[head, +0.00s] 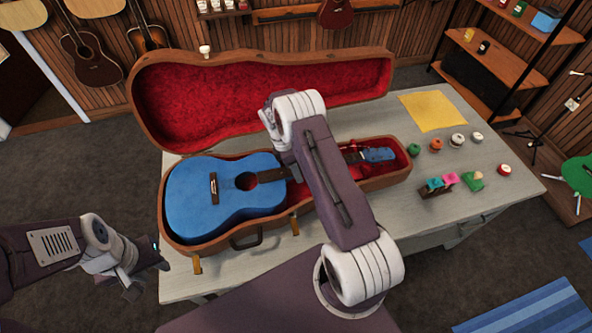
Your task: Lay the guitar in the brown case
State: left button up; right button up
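The blue guitar (215,205) lies in the lower half of the open brown case (270,235), face up. Its body is at the left end and its blue headstock (378,154) at the right end. My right arm crosses over the neck and hides much of it. The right gripper (268,112) is mostly hidden behind its own wrist, above the case near the guitar's neck. I cannot see its fingertips or whether it touches the guitar. My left gripper (150,279) is off the table's left edge, beside the case, empty, with its fingers apart.
The case lid (262,90), lined in red, stands open at the back. On the table's right (510,195) are a yellow cloth (433,110), several small round jars and some small coloured boxes (450,180). A white cup (205,51) shows behind the lid. Shelves stand at the right.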

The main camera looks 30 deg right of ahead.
jog(key=shift+o, duration=1)
jog(key=shift+s, duration=0.1)
jog(key=shift+a+r, duration=0.1)
jog(key=shift+r, duration=0.05)
jog(key=b+v, duration=0.2)
jog(key=v, duration=0.6)
jog(key=shift+r+b, duration=0.1)
jog(key=shift+b, duration=0.2)
jog(key=shift+r, duration=0.3)
